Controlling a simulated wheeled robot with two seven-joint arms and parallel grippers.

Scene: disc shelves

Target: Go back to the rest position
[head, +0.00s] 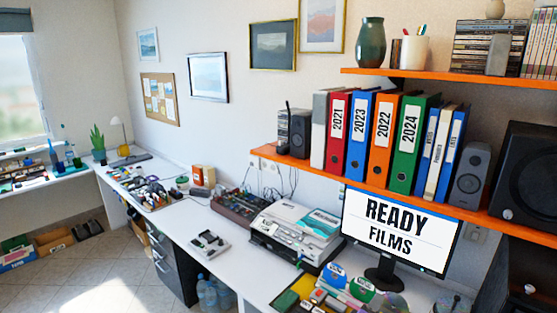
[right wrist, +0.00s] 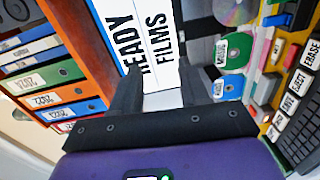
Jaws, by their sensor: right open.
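My right gripper (right wrist: 160,68) shows in the right wrist view with its two dark fingers apart. Nothing is held between them. Beyond the fingers is the monitor (right wrist: 150,28) with its "READY FILMS" screen; I see no contact. In the head view the monitor (head: 400,228) stands on the desk at the lower right. A dark shape at the lower right edge of the head view may be part of my right arm, but its fingers cannot be made out there. My left gripper is in neither view.
An orange shelf (head: 330,172) with binders overhangs the desk; another orange shelf (head: 440,75) is above it. A large black speaker (head: 525,175) stands at the right. A printer (head: 295,232) sits left of the monitor. The tiled floor (head: 75,280) is open at lower left.

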